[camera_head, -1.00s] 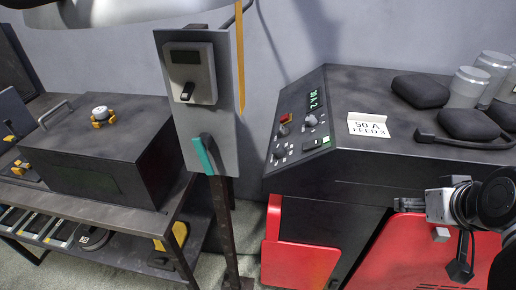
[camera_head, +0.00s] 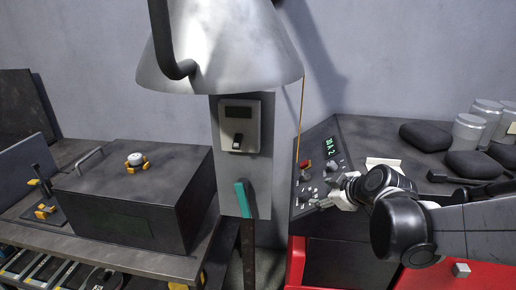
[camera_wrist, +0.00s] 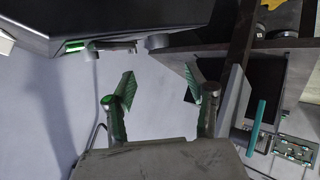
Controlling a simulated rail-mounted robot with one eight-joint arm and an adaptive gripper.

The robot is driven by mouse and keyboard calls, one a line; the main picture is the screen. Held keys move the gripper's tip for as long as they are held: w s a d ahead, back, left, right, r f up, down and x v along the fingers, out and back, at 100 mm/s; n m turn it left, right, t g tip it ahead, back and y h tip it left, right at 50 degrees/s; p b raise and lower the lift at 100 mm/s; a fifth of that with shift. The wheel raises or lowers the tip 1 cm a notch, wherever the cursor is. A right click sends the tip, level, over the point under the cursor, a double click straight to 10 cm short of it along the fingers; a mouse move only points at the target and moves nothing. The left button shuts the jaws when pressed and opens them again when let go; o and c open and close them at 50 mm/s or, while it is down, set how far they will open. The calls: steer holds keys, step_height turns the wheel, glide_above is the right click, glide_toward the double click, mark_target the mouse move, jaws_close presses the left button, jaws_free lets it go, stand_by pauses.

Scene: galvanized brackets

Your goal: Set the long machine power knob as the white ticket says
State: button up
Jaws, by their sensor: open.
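The long dark machine (camera_head: 357,128) has a sloped control panel with a lit green display (camera_head: 329,147) that seems to read 30 A and 2. A red switch (camera_head: 304,164) and small dark knobs (camera_head: 305,177) sit on it; I cannot tell which is the power knob. The white ticket (camera_head: 384,162) lies on the machine top, mostly hidden behind my arm; earlier it read 50 A, FEED 3. My gripper (camera_head: 334,190) is over the panel's right side, hiding some controls.
A grey post box with a teal lever (camera_head: 243,200) stands left of the machine. A metal hood (camera_head: 220,50) hangs above it. Dark pads (camera_head: 425,136) and metal canisters (camera_head: 469,131) sit on the machine's right. A dark box (camera_head: 125,205) is on the left bench.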

mark_target(305, 194)
steer(key=shift+b+x, duration=0.3)
steer(key=shift+x, duration=6.4)
steer(key=shift+d, duration=0.1)
steer(key=c, duration=1.2)
steer(key=shift+f, duration=0.1)
